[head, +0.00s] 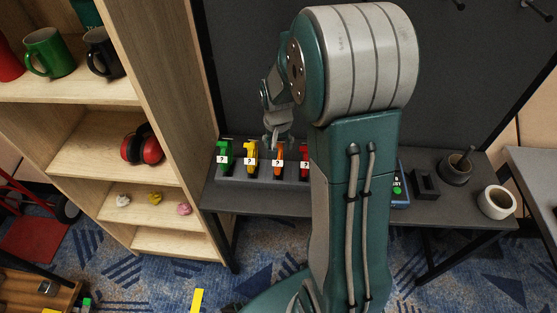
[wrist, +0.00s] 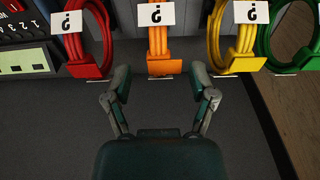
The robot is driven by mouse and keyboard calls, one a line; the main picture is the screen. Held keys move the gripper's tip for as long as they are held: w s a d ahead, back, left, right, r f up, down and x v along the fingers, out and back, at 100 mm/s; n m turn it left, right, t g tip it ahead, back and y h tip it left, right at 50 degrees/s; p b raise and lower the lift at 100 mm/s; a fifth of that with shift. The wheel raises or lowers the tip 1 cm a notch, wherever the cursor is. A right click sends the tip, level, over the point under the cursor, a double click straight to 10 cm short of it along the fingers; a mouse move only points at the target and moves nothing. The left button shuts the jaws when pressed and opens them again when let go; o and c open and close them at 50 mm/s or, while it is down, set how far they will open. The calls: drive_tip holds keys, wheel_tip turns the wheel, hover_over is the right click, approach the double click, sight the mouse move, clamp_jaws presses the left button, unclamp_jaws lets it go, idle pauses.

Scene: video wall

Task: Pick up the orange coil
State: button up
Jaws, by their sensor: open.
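The orange coil (head: 278,158) stands in a row of coloured coils on the dark table (head: 262,201), each with a white "?" tag. In the wrist view the orange coil (wrist: 162,42) is at top centre, its lower end just beyond my fingertips. My gripper (wrist: 162,80) is open and empty, with one finger on each side of the line to the orange coil.
The red coil (wrist: 86,45) and yellow coil (wrist: 238,40) flank the orange one closely; the green coil (wrist: 290,45) is beyond the yellow. A wooden shelf (head: 165,90) stands left. My arm hides the table's middle.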

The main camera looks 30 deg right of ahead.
wheel_tip(320, 180, down, 2)
drive_tip(key=shift+w+d+f, duration=0.15)
drive_tip(key=shift+f, duration=0.1)
clamp_jaws()
drive_tip(key=shift+r, duration=0.1)
